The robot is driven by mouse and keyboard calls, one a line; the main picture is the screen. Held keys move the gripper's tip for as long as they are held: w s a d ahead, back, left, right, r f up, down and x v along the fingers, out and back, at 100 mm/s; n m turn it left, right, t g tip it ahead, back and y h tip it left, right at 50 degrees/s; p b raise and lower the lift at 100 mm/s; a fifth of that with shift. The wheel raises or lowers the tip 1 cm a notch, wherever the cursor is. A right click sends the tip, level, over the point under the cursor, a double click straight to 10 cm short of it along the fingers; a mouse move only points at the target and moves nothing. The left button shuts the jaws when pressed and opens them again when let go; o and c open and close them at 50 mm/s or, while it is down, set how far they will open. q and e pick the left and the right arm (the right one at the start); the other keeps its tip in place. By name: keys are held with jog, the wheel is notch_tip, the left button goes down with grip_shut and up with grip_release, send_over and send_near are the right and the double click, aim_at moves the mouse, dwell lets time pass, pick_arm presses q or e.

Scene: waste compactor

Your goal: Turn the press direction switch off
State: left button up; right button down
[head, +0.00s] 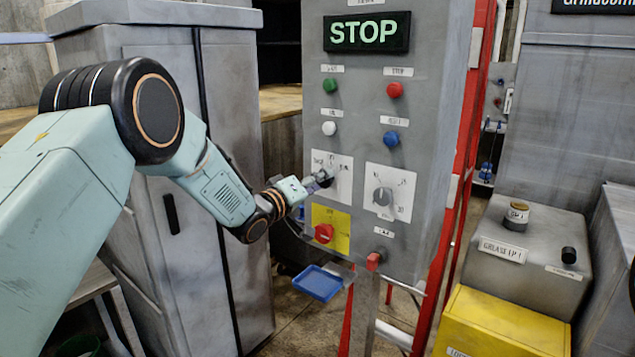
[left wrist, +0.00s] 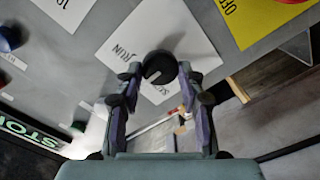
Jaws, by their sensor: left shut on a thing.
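A grey control panel (head: 425,120) stands in the middle of the head view. A black rotary switch knob (left wrist: 160,67) sits on a white plate (left wrist: 135,40) with the word RUN. In the head view this knob (head: 327,174) is partly hidden by my gripper. My left gripper (head: 319,181) reaches it from the left. In the left wrist view its fingers (left wrist: 161,78) are on both sides of the knob, shut on it. A second grey rotary knob (head: 383,196) is on the white plate to the right. The small labels are too blurred to read. My right gripper is not in view.
A lit STOP sign (head: 367,33) tops the panel, above green (head: 330,86), red (head: 395,90), white (head: 329,128) and blue (head: 391,138) buttons. A red switch (head: 324,233) on a yellow plate lies just below my gripper. A blue tray (head: 317,283) juts out lower down.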

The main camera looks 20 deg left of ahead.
pick_arm(q)
jog(key=shift+r, duration=0.1)
jog(key=o, duration=1.2)
jog(key=shift+c, duration=0.2)
jog(key=v, duration=1.2)
